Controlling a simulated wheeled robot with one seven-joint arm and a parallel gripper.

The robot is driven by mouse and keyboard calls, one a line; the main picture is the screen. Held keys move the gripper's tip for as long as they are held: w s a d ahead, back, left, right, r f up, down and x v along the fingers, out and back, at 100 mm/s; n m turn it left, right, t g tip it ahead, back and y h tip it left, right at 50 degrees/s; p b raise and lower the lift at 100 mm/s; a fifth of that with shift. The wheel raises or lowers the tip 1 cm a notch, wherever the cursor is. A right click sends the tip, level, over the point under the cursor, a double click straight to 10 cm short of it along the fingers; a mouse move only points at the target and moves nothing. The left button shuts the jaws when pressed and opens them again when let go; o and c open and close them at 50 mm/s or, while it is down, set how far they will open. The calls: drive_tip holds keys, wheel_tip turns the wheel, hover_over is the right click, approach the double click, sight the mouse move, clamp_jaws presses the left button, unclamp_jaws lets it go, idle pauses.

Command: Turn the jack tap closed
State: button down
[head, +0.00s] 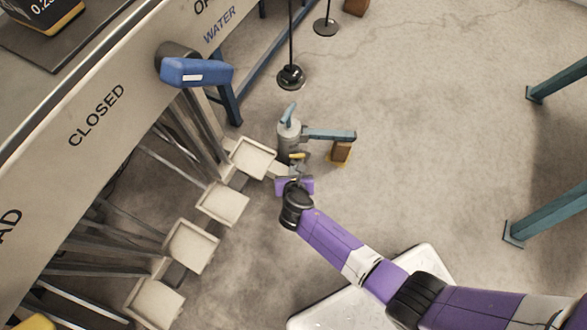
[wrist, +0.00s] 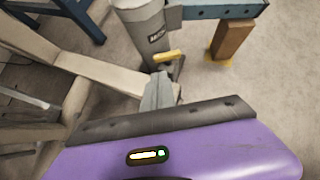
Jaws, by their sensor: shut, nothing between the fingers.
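The jack is a grey upright cylinder (head: 290,142) on the floor with a blue-grey arm (head: 330,134) reaching right. Its tap is a small yellow lever (head: 297,156) low on the near side. In the wrist view the yellow tap (wrist: 167,56) lies across the foot of the cylinder (wrist: 143,28), its right end slightly raised. My gripper (head: 297,171) is just on the near side of the tap. In the wrist view its grey fingers (wrist: 160,76) are together and empty, with their tips just below the tap. I cannot tell whether they touch it.
A brown block (head: 341,152) stands under the jack arm's right end. Cream foot pedals (head: 222,204) line the left, close to my gripper. A bench panel with a blue handle (head: 197,73) is above them. Floor to the right is clear up to teal legs (head: 543,217).

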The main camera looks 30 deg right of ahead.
sight(292, 159)
drive_tip(key=b+x, duration=0.4)
drive_tip(key=x, duration=0.3)
drive_tip(key=shift+w+d+f, duration=0.1)
drive_tip(key=shift+w+f, duration=0.1)
drive_tip(key=shift+f, duration=0.1)
drive_tip(key=shift+w, duration=0.1)
